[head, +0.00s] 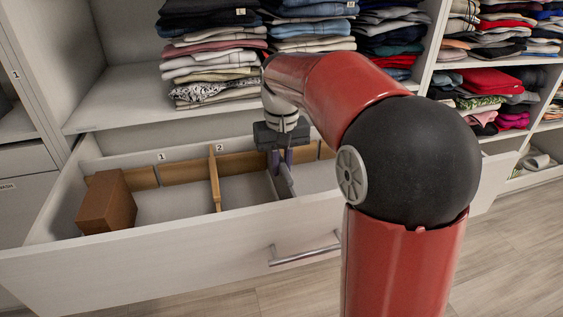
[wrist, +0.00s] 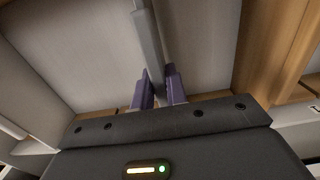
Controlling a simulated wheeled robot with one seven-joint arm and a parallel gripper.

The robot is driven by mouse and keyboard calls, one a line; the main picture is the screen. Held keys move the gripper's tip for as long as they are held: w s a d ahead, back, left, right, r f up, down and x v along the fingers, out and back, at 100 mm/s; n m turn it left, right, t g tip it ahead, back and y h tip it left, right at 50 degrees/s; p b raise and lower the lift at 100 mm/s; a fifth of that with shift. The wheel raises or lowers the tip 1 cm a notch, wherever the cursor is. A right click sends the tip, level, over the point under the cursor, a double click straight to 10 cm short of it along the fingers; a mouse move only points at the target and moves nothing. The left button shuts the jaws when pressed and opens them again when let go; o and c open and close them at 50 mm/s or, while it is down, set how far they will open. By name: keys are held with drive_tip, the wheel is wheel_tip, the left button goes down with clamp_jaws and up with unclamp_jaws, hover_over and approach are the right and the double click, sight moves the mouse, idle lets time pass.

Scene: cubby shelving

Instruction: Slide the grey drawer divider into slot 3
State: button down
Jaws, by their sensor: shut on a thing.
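The grey drawer divider (head: 284,183) is a thin upright panel inside the open drawer (head: 190,243). It also shows in the wrist view (wrist: 148,38), running away from between my fingers. My gripper (head: 281,160) is over the drawer, right of the wooden divider (head: 214,180), with its purple fingers shut on the grey divider. The fingers show in the wrist view (wrist: 160,88). A wooden slotted strip (head: 180,170) runs along the drawer's back, with labels 1 and 2 visible. No label 3 is visible; my gripper and arm cover part of that area. I cannot tell whether the divider's end sits in a slot.
A brown box (head: 106,203) stands in the drawer's left compartment. Folded clothes (head: 212,60) are stacked on the shelf above and behind my gripper. The drawer's front wall with its metal handle (head: 303,255) is nearest. The floor (head: 520,235) at right is clear.

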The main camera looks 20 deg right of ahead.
drive_tip(key=shift+f, duration=0.25)
drive_tip(key=c, duration=1.3)
unclamp_jaws()
drive_tip(key=shift+r+p, duration=0.65)
drive_tip(key=shift+r, duration=3.25)
